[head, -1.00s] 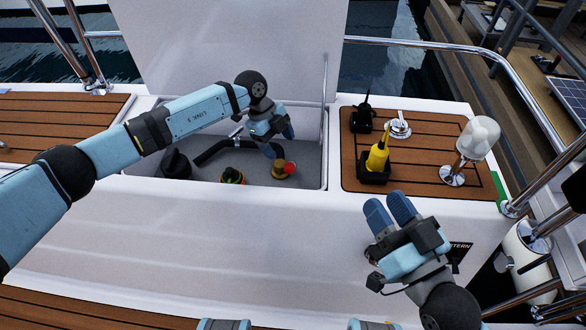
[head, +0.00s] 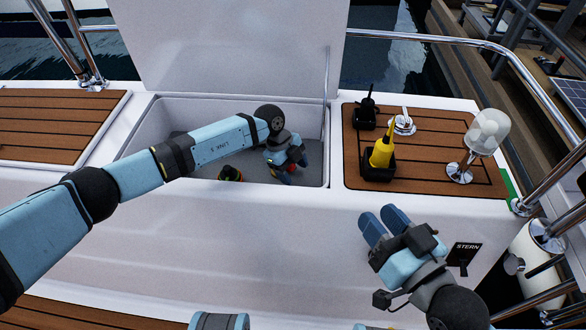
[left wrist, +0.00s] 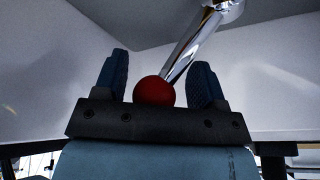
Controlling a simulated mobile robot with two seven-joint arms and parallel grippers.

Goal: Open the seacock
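The seacock shows in the left wrist view as a red ball knob (left wrist: 154,91) on a polished metal lever (left wrist: 192,45). In the head view it is in the open locker (head: 200,106), mostly hidden behind my left gripper (head: 292,176); only a bit of red shows. In the left wrist view my left gripper (left wrist: 160,82) is open, with one finger on each side of the knob. A gap shows between the knob and the right finger. My right gripper (head: 383,216) is outside the locker, in front of the white hull side; its finger opening is not clear.
The raised white lid (head: 235,45) stands behind the locker. A dark item with a green and red band (head: 231,174) is left of my left gripper. A yellow-and-black device (head: 381,150) and a lamp (head: 483,140) stand on the teak panel to the right.

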